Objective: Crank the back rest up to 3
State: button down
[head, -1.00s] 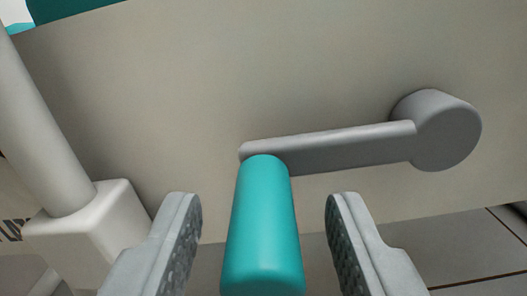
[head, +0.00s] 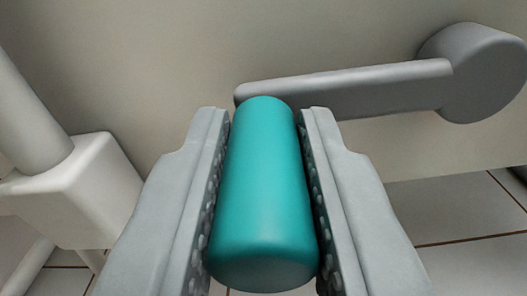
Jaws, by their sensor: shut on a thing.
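The crank's teal handle (head: 262,200) points toward me in the middle of the head view. My gripper (head: 268,125) is shut on this handle, one finger along each side. The grey crank arm (head: 350,92) runs from the handle's far end to the right and slightly up, to a round grey hub (head: 475,72) on the beige side panel (head: 190,50). The back rest itself and any scale or number 3 are not in view.
A light post (head: 30,110) stands in a white block (head: 80,190) to the left of my gripper. Floor tiles (head: 450,215) show below the panel's lower edge at the right.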

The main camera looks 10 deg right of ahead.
jog(key=shift+f, duration=0.1)
notch_tip(320, 180, down, 2)
jog(key=n, duration=0.3)
jog(key=shift+s+d+f, duration=0.1)
jog(key=shift+d+f, duration=0.05)
jog(key=shift+f, duration=0.1)
jog(key=f+n, duration=0.1)
jog(key=n, duration=0.1)
jog(key=d+f+n, duration=0.1)
jog(key=shift+s+f+n, duration=0.2)
jog(key=shift+f+n, duration=0.1)
jog(key=shift+n, duration=0.1)
jog(key=s+d+n, duration=0.2)
jog(key=d+n, duration=0.4)
jog(key=n, duration=0.3)
jog(key=s+d+f+n, duration=0.1)
jog(key=s+d+n, duration=0.1)
jog(key=d+n, duration=0.5)
jog(key=shift+s+d+f+n, duration=0.2)
jog(key=shift+f+n, duration=0.1)
jog(key=shift+n, duration=1)
jog(key=c, duration=1.3)
grip_release()
jog(key=shift+r, duration=0.1)
